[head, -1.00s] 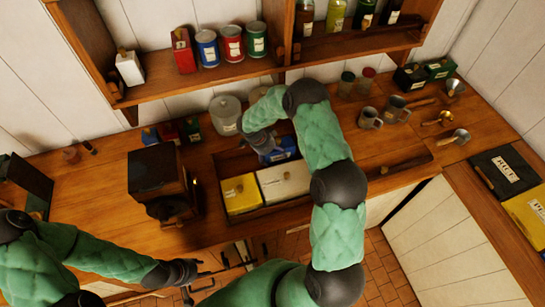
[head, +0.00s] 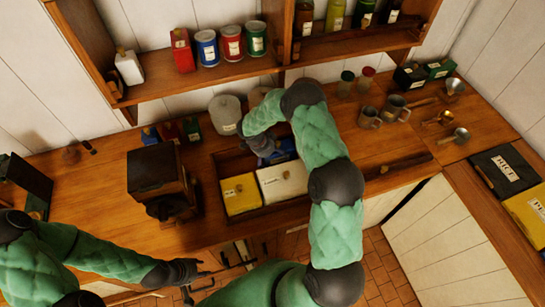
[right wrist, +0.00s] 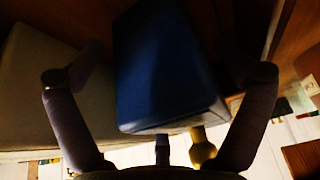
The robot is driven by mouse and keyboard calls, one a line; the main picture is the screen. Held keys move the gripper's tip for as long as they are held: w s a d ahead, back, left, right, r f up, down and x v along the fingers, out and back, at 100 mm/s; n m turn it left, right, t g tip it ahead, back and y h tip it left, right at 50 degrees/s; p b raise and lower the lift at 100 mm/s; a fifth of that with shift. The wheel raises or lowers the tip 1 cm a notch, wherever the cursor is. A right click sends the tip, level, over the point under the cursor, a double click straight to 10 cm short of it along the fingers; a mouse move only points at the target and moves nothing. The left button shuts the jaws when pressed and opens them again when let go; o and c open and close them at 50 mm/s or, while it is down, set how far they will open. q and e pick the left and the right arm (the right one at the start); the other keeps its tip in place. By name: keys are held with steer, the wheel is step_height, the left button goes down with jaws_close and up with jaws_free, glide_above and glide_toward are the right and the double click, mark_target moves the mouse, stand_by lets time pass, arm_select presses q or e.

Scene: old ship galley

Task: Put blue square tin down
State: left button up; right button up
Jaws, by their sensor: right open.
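The blue square tin (head: 285,148) stands in the back right part of the wooden tray (head: 223,168), partly hidden by my right arm. My right gripper (head: 266,148) is over it from the left. In the right wrist view the blue tin (right wrist: 165,75) lies between the spread fingers of the gripper (right wrist: 165,62), with a gap at each side. My left gripper (head: 198,277) is low at the front edge of the counter, away from the tin; its finger state is unclear.
A yellow tin (head: 240,194) and a white tin (head: 283,182) fill the tray's front. A dark wooden grinder-like box (head: 155,172) stands left of the tray. A pale canister (head: 225,113) stands behind it, and metal mugs (head: 394,109) stand to the right.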

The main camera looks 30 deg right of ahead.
steer(key=shift+r, duration=0.15)
steer(key=b+v, duration=0.1)
steer(key=v, duration=1.1)
